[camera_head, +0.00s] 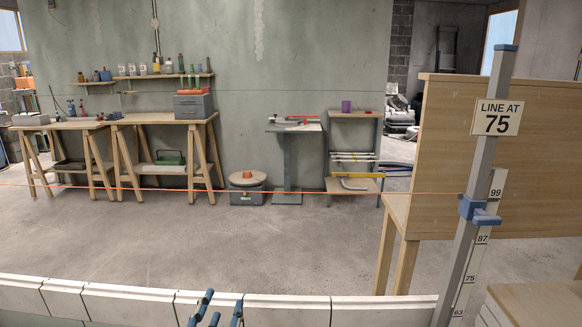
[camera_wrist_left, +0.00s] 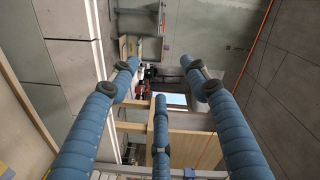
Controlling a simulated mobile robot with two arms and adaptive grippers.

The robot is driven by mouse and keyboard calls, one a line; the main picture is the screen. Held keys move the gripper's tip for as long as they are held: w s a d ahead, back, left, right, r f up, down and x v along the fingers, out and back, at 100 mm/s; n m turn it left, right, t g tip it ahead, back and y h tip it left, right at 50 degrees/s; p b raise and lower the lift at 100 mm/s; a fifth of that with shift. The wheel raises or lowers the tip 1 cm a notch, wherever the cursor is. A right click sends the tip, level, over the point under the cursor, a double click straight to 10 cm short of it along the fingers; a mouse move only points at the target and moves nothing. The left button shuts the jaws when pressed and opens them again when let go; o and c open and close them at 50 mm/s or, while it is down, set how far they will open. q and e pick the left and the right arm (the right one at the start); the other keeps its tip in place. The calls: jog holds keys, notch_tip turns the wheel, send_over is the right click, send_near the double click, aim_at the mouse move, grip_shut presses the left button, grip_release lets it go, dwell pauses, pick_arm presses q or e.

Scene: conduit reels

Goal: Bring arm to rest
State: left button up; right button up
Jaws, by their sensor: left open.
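My left gripper (camera_head: 215,308) shows at the bottom edge of the head view, in front of the row of white blocks. Only the tips of its blue fingers are in that view. In the left wrist view my left gripper (camera_wrist_left: 160,80) has its blue fingers spread apart with nothing between them. The rest of the left arm is hidden below the head view. My right gripper is not seen in either view.
A row of white blocks (camera_head: 120,300) crosses the front. An orange line (camera_head: 290,191) runs to a blue clamp (camera_head: 472,209) on a grey post (camera_head: 489,135) with a "LINE AT 75" sign (camera_head: 497,118). Wooden workbenches (camera_head: 150,118) stand behind. The grey floor between is clear.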

pick_arm(q)
jog(key=s+a+f+n+g+y, duration=0.1)
jog(key=s+a+f+n+g, duration=0.3)
jog(key=f, duration=0.4)
jog(key=s+a+f+n+g+y, duration=0.1)
jog(key=s+a+f+n+g, duration=0.15)
jog(key=s+f, duration=0.45)
jog(key=s+f+n+g+h, duration=0.1)
jog(key=s+f+g, duration=0.3)
jog(key=s, duration=0.4)
jog(key=s+f+n+g, duration=0.2)
jog(key=s+f+g, duration=0.15)
jog(key=s, duration=0.45)
notch_tip(320, 180, down, 27)
jog(key=s+g, duration=0.1)
jog(key=s, duration=0.2)
jog(key=s+a+r+g+p, duration=0.1)
jog(key=s+a+r+p, duration=0.1)
jog(key=s+r+p, duration=1.5)
jog(key=p, duration=1.6)
jog(key=shift+g, duration=0.3)
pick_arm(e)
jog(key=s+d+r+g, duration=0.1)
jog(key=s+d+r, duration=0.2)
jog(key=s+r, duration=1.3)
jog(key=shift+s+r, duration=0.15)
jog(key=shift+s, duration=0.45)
pick_arm(q)
jog(key=shift+w+a+m, duration=0.1)
jog(key=shift+m, duration=0.15)
